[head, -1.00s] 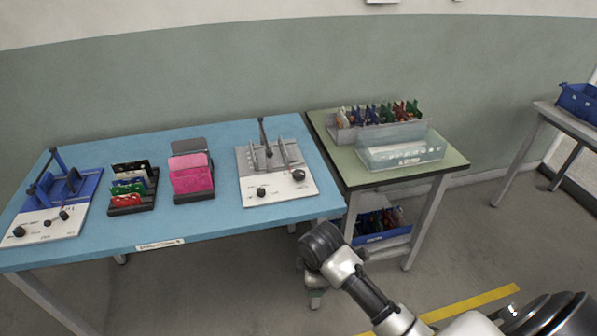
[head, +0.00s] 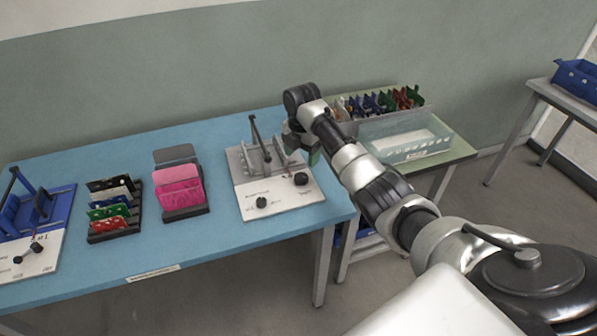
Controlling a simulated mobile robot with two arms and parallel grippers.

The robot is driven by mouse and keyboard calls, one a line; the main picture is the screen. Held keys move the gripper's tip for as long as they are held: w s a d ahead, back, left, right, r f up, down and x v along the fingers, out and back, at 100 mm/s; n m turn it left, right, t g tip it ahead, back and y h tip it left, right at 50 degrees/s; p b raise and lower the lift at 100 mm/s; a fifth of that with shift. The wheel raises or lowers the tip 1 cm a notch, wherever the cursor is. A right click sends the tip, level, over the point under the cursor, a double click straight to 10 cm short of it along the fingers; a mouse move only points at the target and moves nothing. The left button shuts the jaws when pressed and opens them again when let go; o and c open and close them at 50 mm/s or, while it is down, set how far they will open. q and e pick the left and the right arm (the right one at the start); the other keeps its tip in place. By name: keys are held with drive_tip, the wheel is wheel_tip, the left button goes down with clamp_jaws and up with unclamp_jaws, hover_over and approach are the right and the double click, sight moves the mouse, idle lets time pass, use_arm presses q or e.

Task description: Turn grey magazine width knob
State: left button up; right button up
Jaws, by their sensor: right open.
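The grey magazine (head: 238,160) stands on a white base plate (head: 280,203) at the right end of the blue table. Two black knobs show on the plate, a front left knob (head: 261,202) and a right knob (head: 301,179). The printed labels are too small to read, so I cannot tell which one sets the width. My right gripper (head: 306,152) is open and above the right rear part of the magazine, behind the right knob and apart from it. My arm hides the magazine's right rear corner. My left gripper is out of view.
A blue magazine (head: 62,205) stands at the table's left. A black rack with coloured boards (head: 114,210) and a holder with pink plates (head: 180,190) stand between. On the green table, a clear bin (head: 405,146) sits beside my arm. The blue table's front strip is clear.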

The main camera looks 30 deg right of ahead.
sight(301, 176)
wheel_tip(301, 176, down, 6)
drive_tip(key=shift+w+r, duration=0.15)
drive_tip(key=shift+r, duration=0.05)
wheel_tip(301, 176, down, 3)
drive_tip(key=shift+r, duration=0.1)
drive_tip(key=shift+c, duration=1)
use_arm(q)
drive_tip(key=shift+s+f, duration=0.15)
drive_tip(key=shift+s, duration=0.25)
use_arm(e)
drive_tip(key=c, duration=0.7)
